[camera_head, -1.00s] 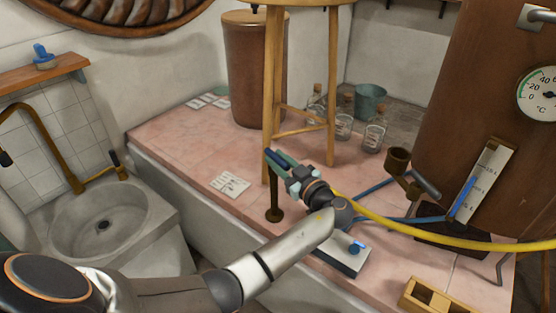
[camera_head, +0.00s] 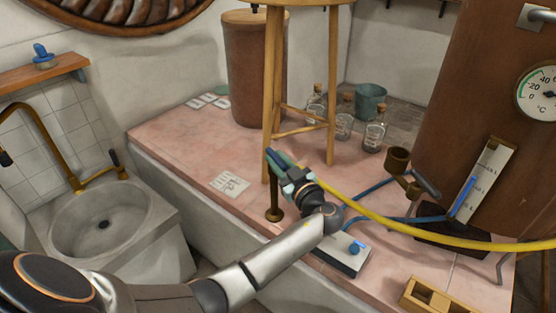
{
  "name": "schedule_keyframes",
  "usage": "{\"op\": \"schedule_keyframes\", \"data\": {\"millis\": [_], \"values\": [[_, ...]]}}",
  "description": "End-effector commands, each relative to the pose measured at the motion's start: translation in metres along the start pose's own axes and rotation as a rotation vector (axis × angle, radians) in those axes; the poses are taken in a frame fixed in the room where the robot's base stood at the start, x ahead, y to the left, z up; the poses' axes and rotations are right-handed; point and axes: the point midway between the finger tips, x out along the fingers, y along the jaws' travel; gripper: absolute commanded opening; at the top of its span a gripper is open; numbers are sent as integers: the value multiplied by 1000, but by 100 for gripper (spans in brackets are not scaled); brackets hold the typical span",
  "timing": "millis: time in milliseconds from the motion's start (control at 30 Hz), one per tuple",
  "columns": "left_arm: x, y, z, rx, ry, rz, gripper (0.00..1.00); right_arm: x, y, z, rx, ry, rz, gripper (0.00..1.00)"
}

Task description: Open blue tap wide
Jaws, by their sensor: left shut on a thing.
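The blue tap stands on the pink tiled ledge as a brass post (camera_head: 274,206) with a round foot. A blue lever (camera_head: 271,155) shows at its top, partly hidden by my left gripper. My left gripper (camera_head: 279,163) reaches in from the lower left and is shut on the blue lever. The join between lever and post is hidden by the fingers, so the exact lever angle is hard to tell. My right gripper is not in view.
A wooden stool (camera_head: 271,100) stands close behind the tap. A yellow hose (camera_head: 400,231) and a blue hose (camera_head: 385,183) run to the right. A small box with a blue knob (camera_head: 354,249) sits in front. A stone sink (camera_head: 108,215) is at left.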

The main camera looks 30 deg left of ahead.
Motion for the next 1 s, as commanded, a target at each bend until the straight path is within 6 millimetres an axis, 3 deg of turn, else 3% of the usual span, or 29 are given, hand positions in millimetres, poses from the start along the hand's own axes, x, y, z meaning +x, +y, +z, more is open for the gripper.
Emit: {"op": "schedule_keyframes", "data": {"millis": [467, 1000], "values": [[3, -10, -1, -1, -77, 416, 0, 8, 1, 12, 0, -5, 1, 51], [9, -15, -7, 1, -167, 860, 0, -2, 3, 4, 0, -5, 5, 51]]}}
